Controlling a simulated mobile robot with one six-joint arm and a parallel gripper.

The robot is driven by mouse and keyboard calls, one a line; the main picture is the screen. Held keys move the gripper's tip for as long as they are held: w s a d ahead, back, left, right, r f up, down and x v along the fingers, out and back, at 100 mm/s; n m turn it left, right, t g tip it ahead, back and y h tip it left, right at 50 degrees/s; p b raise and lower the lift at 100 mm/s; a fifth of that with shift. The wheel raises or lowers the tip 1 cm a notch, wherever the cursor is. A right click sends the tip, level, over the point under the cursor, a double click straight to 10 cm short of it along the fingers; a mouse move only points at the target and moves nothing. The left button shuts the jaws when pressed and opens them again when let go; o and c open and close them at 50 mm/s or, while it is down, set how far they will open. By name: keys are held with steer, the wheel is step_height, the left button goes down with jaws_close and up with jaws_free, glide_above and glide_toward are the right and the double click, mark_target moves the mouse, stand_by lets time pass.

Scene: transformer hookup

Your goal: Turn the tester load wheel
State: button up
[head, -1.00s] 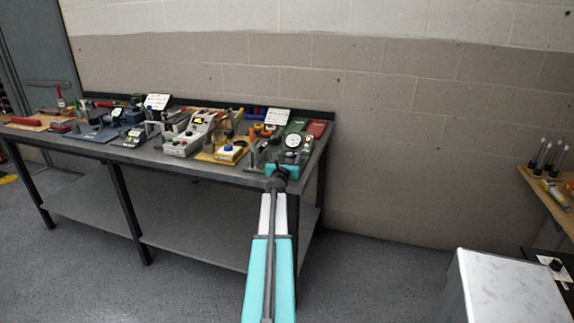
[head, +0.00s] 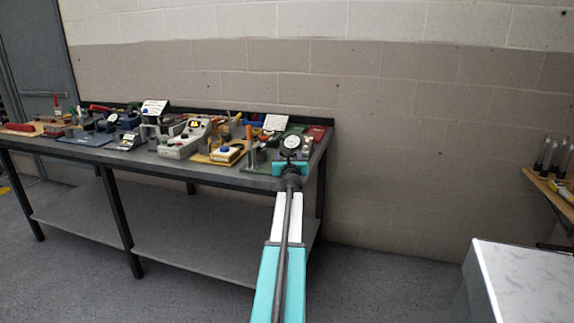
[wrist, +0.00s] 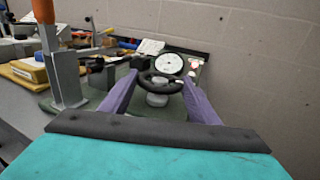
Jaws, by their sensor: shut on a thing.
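The tester load wheel (wrist: 159,81) is a dark handwheel on a pale round hub, in the middle of the wrist view. My gripper (wrist: 158,88) has its two purple fingers on either side of the wheel, shut on its rim. A round white dial gauge (wrist: 168,63) with a dark rim stands just behind the wheel. In the head view the gauge (head: 291,142) shows at the right end of the bench, and my gripper (head: 290,168) is just in front of it. The wheel is mostly hidden there by my arm.
The bench (head: 255,183) holds several devices to the left, including a yellow-based unit (head: 222,154). The wall (head: 430,130) is behind. A white-topped cabinet (head: 525,285) stands at the right.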

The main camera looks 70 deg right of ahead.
steer(key=shift+s+d+f+n+t+y+b, duration=0.15)
steer(key=shift+n+t+y+b, duration=0.4)
steer(key=shift+b, duration=0.8)
steer(key=shift+s+f+n+t+y+b, duration=0.3)
steer(key=shift+t+b, duration=0.45)
steer(key=shift+b, duration=0.6)
